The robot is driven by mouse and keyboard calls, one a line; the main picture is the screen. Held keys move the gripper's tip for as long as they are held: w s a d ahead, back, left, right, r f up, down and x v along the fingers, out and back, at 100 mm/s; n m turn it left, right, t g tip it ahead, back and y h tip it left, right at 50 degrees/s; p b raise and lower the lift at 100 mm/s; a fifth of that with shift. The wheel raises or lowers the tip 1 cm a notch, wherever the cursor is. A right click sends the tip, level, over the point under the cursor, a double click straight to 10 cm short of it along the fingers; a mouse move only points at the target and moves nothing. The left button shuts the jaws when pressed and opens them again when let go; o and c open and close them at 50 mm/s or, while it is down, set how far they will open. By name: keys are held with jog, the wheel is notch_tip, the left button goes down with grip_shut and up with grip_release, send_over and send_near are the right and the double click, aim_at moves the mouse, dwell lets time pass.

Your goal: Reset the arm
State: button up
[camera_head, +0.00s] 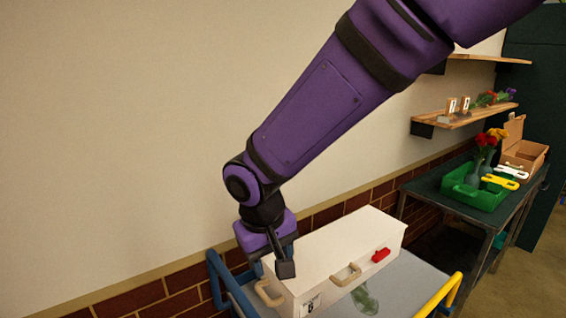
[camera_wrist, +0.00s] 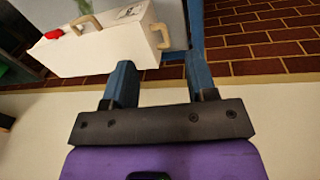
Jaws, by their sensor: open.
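My purple arm reaches down from the upper right in the head view. My gripper (camera_head: 272,272) hangs over the left end of a white box (camera_head: 338,250) with beige handles and a red latch. In the wrist view, my gripper (camera_wrist: 160,78) has its two fingers apart with nothing between them. The white box (camera_wrist: 100,45) lies beyond the fingertips there, with its red latch (camera_wrist: 53,34) at the left. I cannot tell from the head view whether a finger touches the box.
The box stands on a grey surface (camera_head: 415,278) with a blue rail (camera_head: 228,284) at left and a yellow rail (camera_head: 445,297) at right. A greenish clear object (camera_head: 364,299) lies before it. A green tray (camera_head: 476,193) with flowers stands on a farther table. A wall rises behind.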

jog(key=s+d+r+m+t+y, duration=0.1)
jog(key=s+d+r, duration=0.1)
jog(key=d+r, duration=0.5)
jog(key=s+d+r+m, duration=0.1)
jog(key=d+r+m, duration=0.15)
jog(key=d, duration=0.85)
jog(key=s+d+r+m+t+y, duration=0.1)
jog(key=s+d+r, duration=0.1)
jog(key=d+r, duration=0.55)
jog(key=s+d+m+t, duration=0.1)
jog(key=s+d, duration=0.6)
jog(key=shift+s+d+f+m+t+h, duration=0.25)
jog(key=shift+s+d+m+t+h, duration=0.1)
jog(key=shift+d+t+h, duration=0.05)
